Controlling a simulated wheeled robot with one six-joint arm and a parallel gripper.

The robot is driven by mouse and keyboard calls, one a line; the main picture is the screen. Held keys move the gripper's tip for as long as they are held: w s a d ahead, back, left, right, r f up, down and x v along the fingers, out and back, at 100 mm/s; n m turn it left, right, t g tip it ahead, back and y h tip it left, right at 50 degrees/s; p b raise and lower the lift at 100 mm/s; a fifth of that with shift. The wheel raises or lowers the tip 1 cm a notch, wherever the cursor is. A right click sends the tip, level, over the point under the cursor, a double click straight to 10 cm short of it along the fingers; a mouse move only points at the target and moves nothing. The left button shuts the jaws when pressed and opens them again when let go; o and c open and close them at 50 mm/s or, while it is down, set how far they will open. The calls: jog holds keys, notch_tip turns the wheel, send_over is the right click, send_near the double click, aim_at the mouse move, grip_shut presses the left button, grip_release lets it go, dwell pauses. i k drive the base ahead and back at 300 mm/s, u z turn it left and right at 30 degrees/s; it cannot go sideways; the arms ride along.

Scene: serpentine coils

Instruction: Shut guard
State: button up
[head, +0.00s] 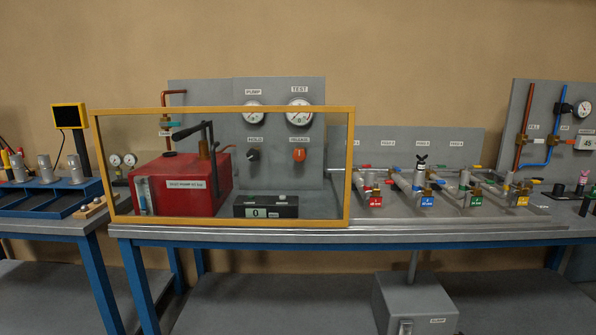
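The guard (225,109) is a clear panel in a yellow frame. It stands upright along the front of the left part of the middle bench. Behind it are a red pump unit (190,185) with a dark lever, a small black box with a "0" display (265,207), and a grey panel with gauges and knobs. The guard's right edge (350,165) is near the left end of the row of valves. A rail runs along the bench front, to the right of the guard. My gripper is not in view.
Several valves with coloured tags (427,190) stand on the bench right of the guard. A left bench holds a blue rack (50,196) and a small yellow-framed screen (69,116). A grey sump box (415,303) sits below the middle bench.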

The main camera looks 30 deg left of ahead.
aim_at(94, 114)
jog(key=z, duration=0.45)
jog(key=k, duration=0.65)
jog(key=z, duration=0.2)
jog(key=i, duration=1.2)
jog(key=u, duration=1.4)
jog(key=i, duration=0.9)
jog(key=u, duration=0.85)
